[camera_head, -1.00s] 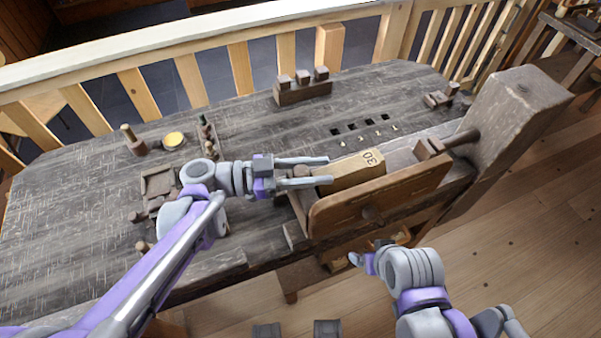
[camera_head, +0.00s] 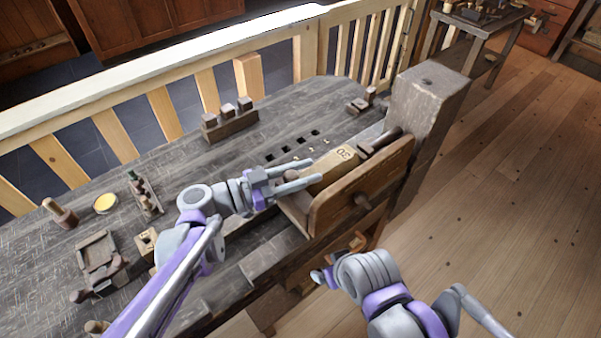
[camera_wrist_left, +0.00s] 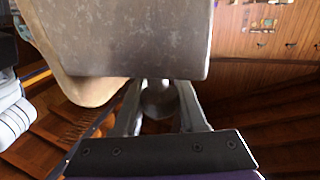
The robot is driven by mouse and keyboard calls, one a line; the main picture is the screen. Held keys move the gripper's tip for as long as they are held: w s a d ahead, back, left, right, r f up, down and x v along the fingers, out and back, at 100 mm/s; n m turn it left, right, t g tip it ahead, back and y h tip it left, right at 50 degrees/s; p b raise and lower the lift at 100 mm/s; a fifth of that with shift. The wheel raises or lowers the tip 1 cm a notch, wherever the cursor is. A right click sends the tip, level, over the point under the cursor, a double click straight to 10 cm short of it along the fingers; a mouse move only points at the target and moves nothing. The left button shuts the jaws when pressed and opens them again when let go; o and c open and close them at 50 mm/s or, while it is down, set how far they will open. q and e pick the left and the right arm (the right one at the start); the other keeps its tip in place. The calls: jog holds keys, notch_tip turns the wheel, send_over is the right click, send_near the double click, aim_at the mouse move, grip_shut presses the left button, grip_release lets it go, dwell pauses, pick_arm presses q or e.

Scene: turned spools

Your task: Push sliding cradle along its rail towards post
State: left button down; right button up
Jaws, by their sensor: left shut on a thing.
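The sliding cradle (camera_head: 345,195) is a brown wooden board with a round knob on its face. It carries a pale block (camera_head: 330,168) marked 30. The thick wooden post (camera_head: 428,95) stands at the bench's right end, with a dark peg (camera_head: 385,138) reaching from it towards the block.
The grey bench (camera_head: 225,165) holds a small rack with several blocks (camera_head: 230,122), a yellow disc (camera_head: 105,203) and a wooden vice-like tool (camera_head: 98,258) to the left. A railing (camera_head: 245,75) runs behind. Open wooden floor (camera_head: 510,200) lies to the right.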

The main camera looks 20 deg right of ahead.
pick_arm(q)
jog(key=shift+c, duration=2.3)
grip_release()
jog(key=a, duration=1)
jog(key=shift+s+a, duration=0.3)
jog(key=shift+a, duration=0.05)
